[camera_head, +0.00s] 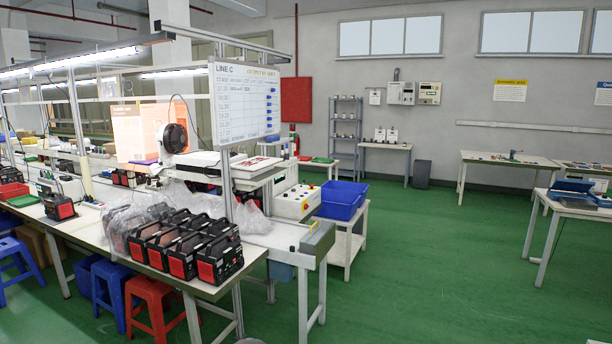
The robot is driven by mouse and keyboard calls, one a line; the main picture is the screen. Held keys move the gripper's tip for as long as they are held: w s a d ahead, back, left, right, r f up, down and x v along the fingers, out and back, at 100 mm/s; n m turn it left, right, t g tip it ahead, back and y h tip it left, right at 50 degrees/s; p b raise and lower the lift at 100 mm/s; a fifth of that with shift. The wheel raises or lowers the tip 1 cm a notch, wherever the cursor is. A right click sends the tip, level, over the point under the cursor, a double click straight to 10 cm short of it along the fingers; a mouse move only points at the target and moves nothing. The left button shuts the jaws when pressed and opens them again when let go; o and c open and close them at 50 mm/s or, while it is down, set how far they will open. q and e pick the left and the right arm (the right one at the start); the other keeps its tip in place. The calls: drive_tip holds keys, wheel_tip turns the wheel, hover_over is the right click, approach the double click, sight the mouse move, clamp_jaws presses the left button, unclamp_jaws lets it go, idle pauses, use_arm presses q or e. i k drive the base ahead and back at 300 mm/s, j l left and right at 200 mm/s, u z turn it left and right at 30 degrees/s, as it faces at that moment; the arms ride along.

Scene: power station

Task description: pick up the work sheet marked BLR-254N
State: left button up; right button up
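No sheet with a readable BLR-254N mark shows in the head view. A sheet with red print (258,163) lies on the raised shelf at the end of the assembly line; its text is too small to read. A whiteboard headed LINE C (246,102) stands above the line. Neither of my grippers shows in this view.
A workbench (262,265) with black and red power units (190,245) stands at the left. A blue bin (342,200) sits on a low white stand. Stools are under the bench. Green floor (430,260) is open at centre and right. Tables (510,161) stand at the right.

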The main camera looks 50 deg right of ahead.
sight(375, 98)
drive_tip(key=i+l+z, duration=0.1)
drive_tip(key=l+z, duration=0.2)
drive_tip(key=l, duration=0.2)
drive_tip(key=i+l+z, duration=0.3)
drive_tip(key=l, duration=0.15)
drive_tip(key=i+l+z, duration=0.1)
drive_tip(key=l+z, duration=0.25)
drive_tip(key=i+l+z, duration=1.25)
drive_tip(key=i, duration=0.3)
drive_tip(key=i+z, duration=0.3)
drive_tip(key=i, duration=7.9)
drive_tip(key=i+u, duration=0.1)
drive_tip(key=i, duration=0.55)
drive_tip(key=i+l, duration=0.1)
drive_tip(key=i, duration=0.55)
drive_tip(key=i+l+u, duration=0.15)
drive_tip(key=i, duration=0.5)
drive_tip(key=i+j+u, duration=0.1)
drive_tip(key=i+u, duration=0.25)
drive_tip(key=i, duration=0.65)
drive_tip(key=i+l+u, duration=0.15)
drive_tip(key=i+u, duration=0.2)
drive_tip(key=i, duration=0.65)
